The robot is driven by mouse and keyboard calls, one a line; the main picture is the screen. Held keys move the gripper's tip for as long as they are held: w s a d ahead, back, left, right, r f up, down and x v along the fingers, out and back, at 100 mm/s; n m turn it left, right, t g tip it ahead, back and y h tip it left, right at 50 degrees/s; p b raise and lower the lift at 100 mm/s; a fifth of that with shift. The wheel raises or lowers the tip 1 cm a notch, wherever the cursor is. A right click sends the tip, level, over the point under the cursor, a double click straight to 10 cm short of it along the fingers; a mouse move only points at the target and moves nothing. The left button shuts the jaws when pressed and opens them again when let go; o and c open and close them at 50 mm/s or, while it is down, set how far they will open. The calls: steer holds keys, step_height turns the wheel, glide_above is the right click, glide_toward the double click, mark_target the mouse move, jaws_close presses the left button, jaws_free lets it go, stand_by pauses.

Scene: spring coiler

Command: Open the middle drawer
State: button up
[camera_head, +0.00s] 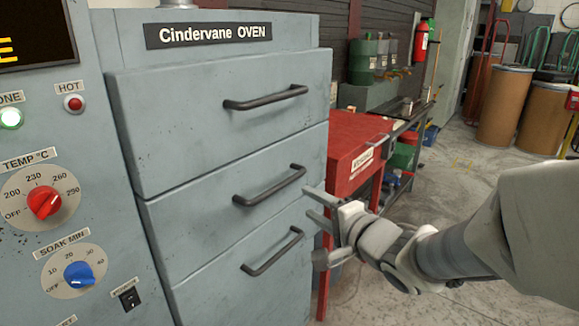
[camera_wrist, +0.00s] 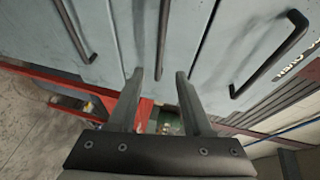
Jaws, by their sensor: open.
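The grey oven cabinet has three stacked drawers, each with a dark bar handle. The middle drawer (camera_head: 200,226) looks shut, its front about in line with the others. Its handle (camera_head: 270,187) is the central bar in the wrist view (camera_wrist: 163,35). My gripper (camera_head: 308,203) is open and empty, just right of the middle handle in the head view. In the wrist view the near end of that handle lies between my two fingertips (camera_wrist: 160,76) in the picture. I cannot tell how much gap remains in depth. No contact shows.
The top handle (camera_head: 266,97) and bottom handle (camera_head: 272,251) are close above and below. A red workbench (camera_head: 350,140) stands beside the cabinet, behind my gripper. A control panel with a red knob (camera_head: 44,202) is at left. Open concrete floor (camera_head: 450,185) lies at right.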

mark_target(283, 186)
steer(key=p, duration=0.2)
steer(key=w+a+p, duration=0.1)
steer(key=p, duration=0.2)
steer(key=shift+w+r, duration=0.2)
steer(key=shift+w, duration=0.05)
steer(key=p, duration=0.4)
steer(key=shift+w+f, duration=0.15)
steer(key=shift+w, duration=0.15)
steer(key=b+x, duration=0.1)
steer(key=x, duration=1)
steer(key=shift+w+a+f+b, duration=0.15)
steer(key=shift+w+f+b, duration=0.05)
steer(key=shift+w+b, duration=0.15)
jaws_close()
